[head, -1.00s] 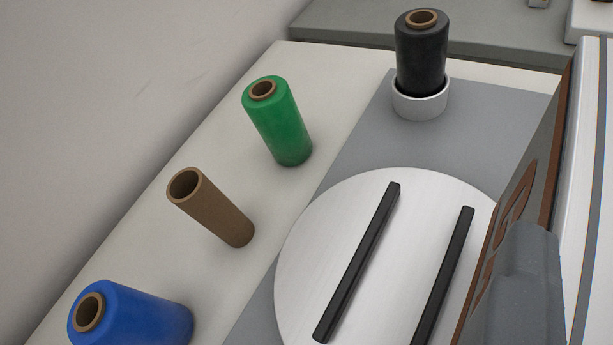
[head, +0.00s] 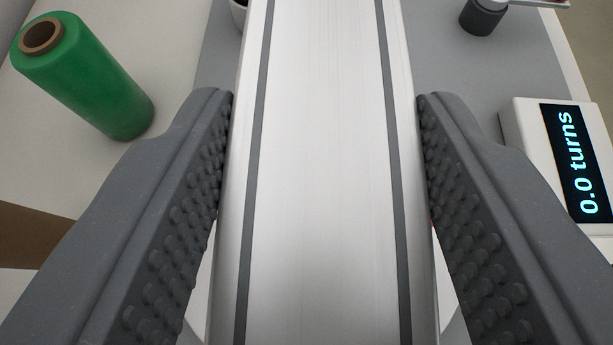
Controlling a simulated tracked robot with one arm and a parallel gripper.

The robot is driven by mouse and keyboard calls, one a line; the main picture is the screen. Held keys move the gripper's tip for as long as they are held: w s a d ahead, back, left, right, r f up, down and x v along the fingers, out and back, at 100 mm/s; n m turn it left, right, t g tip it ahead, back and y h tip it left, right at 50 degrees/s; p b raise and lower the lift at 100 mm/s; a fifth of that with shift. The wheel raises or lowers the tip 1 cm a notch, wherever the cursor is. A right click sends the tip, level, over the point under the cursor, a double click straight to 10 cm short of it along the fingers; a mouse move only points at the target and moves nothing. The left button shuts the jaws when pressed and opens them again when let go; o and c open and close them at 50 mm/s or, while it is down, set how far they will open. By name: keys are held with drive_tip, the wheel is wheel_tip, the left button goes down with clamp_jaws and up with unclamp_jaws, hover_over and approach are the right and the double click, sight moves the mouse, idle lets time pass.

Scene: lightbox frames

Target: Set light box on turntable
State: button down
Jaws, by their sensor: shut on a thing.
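The light box (head: 325,200) is a white, upright-looking panel with two grey stripes, running from the top to the bottom of the view. My gripper (head: 325,98) has one dark, studded finger against each side of it and is shut on it. The box hides nearly all of the turntable; only pale slivers, perhaps of its disc, show low beside the fingers. The box's lower end is hidden, so I cannot tell whether it touches the turntable.
A display (head: 577,165) reading "0.0 turns" is at the right. A dark cylinder (head: 482,17) is at the top right. Part of a white cup (head: 238,14) shows at the top.

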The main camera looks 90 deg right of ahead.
drive_tip(key=shift+f, duration=0.15)
drive_tip(key=c, duration=0.7)
unclamp_jaws()
drive_tip(key=shift+a, duration=0.1)
drive_tip(key=b+v, duration=0.1)
drive_tip(key=v, duration=1)
drive_tip(key=shift+a+r, duration=0.25)
drive_tip(key=shift+a, duration=0.1)
